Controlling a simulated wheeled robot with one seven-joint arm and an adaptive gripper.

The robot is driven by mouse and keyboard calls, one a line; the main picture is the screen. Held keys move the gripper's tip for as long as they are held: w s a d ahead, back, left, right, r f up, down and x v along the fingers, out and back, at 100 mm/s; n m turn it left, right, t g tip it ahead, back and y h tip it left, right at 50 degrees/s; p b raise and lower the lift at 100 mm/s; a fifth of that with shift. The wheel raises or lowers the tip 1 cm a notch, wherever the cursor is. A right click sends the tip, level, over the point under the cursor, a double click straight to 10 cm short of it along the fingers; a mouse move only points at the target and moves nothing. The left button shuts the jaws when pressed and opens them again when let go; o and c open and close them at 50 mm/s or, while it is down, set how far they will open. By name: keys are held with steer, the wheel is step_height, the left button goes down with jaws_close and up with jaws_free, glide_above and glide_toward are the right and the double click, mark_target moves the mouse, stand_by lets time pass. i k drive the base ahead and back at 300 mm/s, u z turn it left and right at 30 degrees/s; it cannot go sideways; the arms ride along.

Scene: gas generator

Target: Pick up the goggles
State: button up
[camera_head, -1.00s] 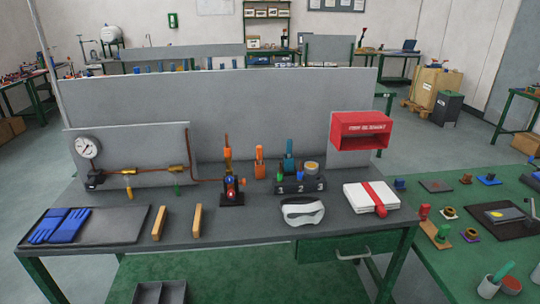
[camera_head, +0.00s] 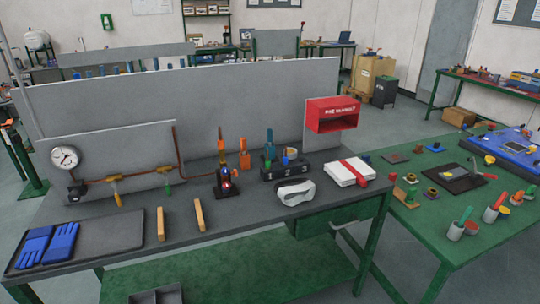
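The white goggles (camera_head: 296,192) lie on the grey top of the workbench (camera_head: 120,205), near its front edge and right of the middle. They sit in front of a black block with numbered slots (camera_head: 284,168) and to the left of a white stack with a red band (camera_head: 350,173). Nothing covers them. My gripper is not in view.
A dark tray (camera_head: 110,232) holds blue gloves (camera_head: 46,245). Two wooden bars (camera_head: 199,215) lie beside it. A grey panel (camera_head: 250,95) stands behind. A green table (camera_head: 410,215) with parts adjoins at the right. A drawer handle (camera_head: 345,226) sticks out below the top.

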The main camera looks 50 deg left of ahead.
mark_target(291, 196)
steer(key=u, duration=1.65)
